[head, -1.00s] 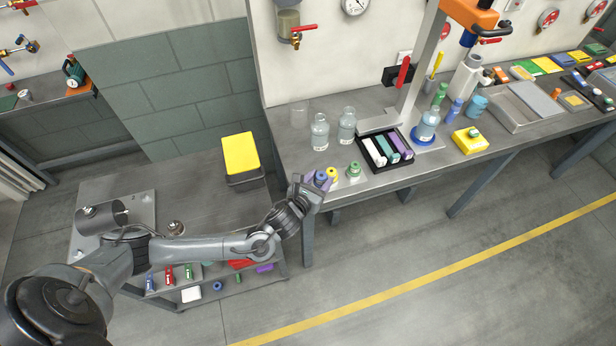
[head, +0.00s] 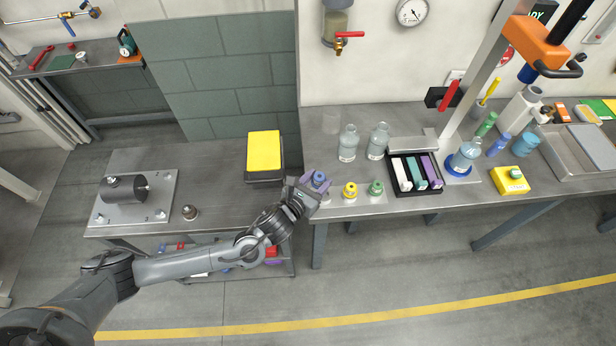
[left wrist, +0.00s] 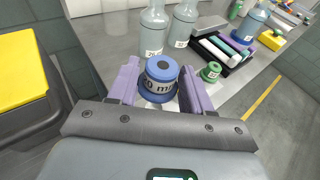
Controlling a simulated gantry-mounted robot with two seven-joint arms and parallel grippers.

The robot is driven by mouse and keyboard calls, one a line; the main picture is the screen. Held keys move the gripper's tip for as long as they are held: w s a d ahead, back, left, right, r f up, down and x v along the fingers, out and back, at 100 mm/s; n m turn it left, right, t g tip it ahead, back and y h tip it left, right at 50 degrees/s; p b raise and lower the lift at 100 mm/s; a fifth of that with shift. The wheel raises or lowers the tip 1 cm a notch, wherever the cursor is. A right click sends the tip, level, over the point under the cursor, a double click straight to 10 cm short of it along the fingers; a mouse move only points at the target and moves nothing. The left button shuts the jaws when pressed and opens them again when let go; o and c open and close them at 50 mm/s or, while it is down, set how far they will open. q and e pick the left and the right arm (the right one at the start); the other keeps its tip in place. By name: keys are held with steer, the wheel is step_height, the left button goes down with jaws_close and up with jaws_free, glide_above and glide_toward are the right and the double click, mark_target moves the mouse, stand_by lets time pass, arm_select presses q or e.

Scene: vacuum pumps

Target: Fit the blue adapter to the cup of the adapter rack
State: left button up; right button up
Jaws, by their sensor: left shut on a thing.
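The blue adapter (head: 319,178) sits between the purple fingers of my left gripper (head: 315,184), which is shut on it at the bench's front left corner. In the left wrist view, the blue adapter (left wrist: 161,72) stands upright, with a wide lower flange and a partly hidden label. A pale plate (head: 371,199), apparently the adapter rack, carries a yellow adapter (head: 350,191) and a green adapter (head: 376,188) to the right. The cup below the blue adapter is hidden, so I cannot tell whether the adapter is seated or above it. My right gripper is out of view.
Two clear bottles (head: 348,144) (head: 378,141) stand behind the plate. A black tray (head: 416,192) with colored blocks lies to the right. A yellow-topped box (head: 264,146) is on the lower table at left. The floor in front is clear.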

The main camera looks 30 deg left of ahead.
arm_select(q)
steer(key=shift+m+h, duration=0.5)
steer(key=shift+h, duration=0.2)
steer(key=f, duration=0.2)
steer(key=w+f+b, duration=0.1)
steer(key=f, duration=0.1)
steer(key=w+f+b, duration=0.1)
steer(key=f, duration=0.1)
steer(key=shift+d, duration=0.4)
steer(key=shift+w+d+f, duration=0.1)
steer(key=shift+w+f, duration=0.05)
steer(key=shift+f, duration=0.2)
steer(key=shift+f+b, duration=0.65)
steer(key=shift+f, duration=0.65)
steer(key=shift+f, duration=0.35)
steer(key=o, duration=1.5)
steer(key=shift+c, duration=0.2)
